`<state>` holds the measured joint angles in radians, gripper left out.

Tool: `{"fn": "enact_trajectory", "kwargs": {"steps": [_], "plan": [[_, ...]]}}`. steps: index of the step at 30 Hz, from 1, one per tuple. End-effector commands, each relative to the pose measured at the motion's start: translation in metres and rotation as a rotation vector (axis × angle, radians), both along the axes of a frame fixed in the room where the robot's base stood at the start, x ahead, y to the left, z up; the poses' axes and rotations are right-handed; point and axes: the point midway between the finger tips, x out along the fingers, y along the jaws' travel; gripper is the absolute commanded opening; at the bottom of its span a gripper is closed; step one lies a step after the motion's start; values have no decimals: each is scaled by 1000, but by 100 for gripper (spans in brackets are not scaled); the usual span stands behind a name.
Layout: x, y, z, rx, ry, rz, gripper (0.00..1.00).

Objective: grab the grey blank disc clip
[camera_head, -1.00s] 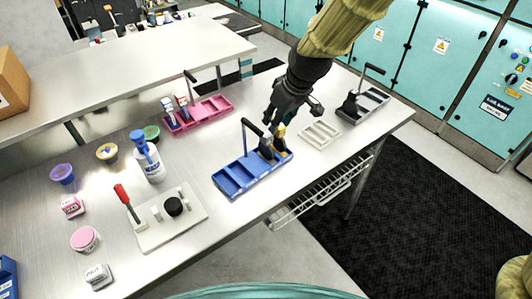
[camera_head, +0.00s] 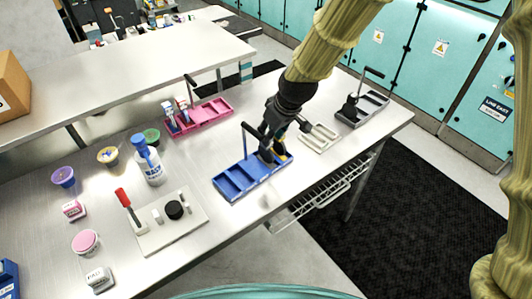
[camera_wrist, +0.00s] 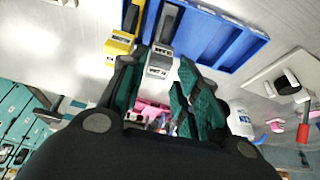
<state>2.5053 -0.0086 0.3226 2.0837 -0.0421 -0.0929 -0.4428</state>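The blue tray (camera_head: 240,182) stands on the bench with an upright dark handle. My gripper (camera_head: 268,150) is over its right end and hides most of what lies there. In the wrist view, a grey clip (camera_wrist: 160,64) with a small label sits between the fingertips of my gripper (camera_wrist: 163,72); the label is too small to read. The fingers are spread around the clip, with a visible gap on the right finger's side. A yellow clip (camera_wrist: 120,44) is just left of it at the blue tray (camera_wrist: 232,42).
A pink tray (camera_head: 212,113) is behind, a pale tray (camera_head: 318,141) and a grey tray (camera_head: 372,108) to the right. A white board (camera_head: 165,232) with a red-handled tool and black disc, a bottle (camera_head: 149,166) and several tubs are to the left. The bench front edge is close.

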Motion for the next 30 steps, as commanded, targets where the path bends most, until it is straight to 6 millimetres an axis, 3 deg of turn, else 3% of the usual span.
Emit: {"fn": "enact_trajectory", "kwargs": {"steps": [16, 27, 30], "plan": [[15, 13, -38, 0, 1, 0, 32], [17, 14, -43, 0, 0, 0, 32], [17, 14, -43, 0, 0, 0, 16]]}}
